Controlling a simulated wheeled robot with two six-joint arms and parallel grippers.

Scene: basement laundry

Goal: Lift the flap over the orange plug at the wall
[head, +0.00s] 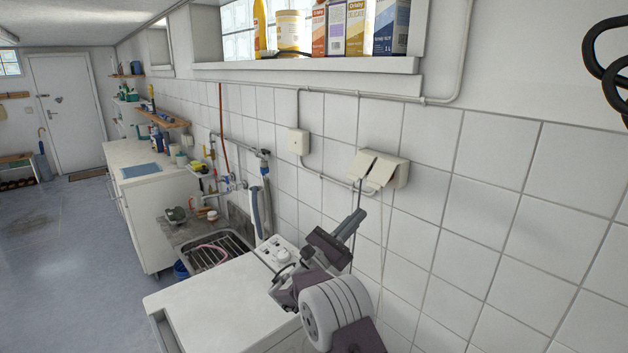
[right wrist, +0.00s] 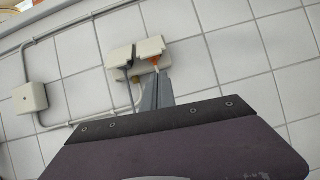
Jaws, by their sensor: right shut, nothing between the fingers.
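A cream double socket (head: 401,176) is on the tiled wall, with two flaps slanting out over its plugs. The right flap (head: 381,173) also shows in the right wrist view (right wrist: 150,46), where the orange plug (right wrist: 152,65) peeks out beneath it. The left flap (head: 362,163) hangs over a grey plug and cable. The head view does not show the orange plug. My right gripper (head: 358,215) is shut and empty, pointing up at the wall below the socket. In the wrist view its fingertips (right wrist: 157,77) appear just below the orange plug; I cannot tell whether they touch. My left gripper is not in view.
A white washing machine (head: 205,296) stands under my right arm, beside a sink (head: 222,250). A junction box (head: 299,142) and pipes are on the wall left of the socket. A window sill (head: 310,66) with cartons is above. The wall right of the socket is clear.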

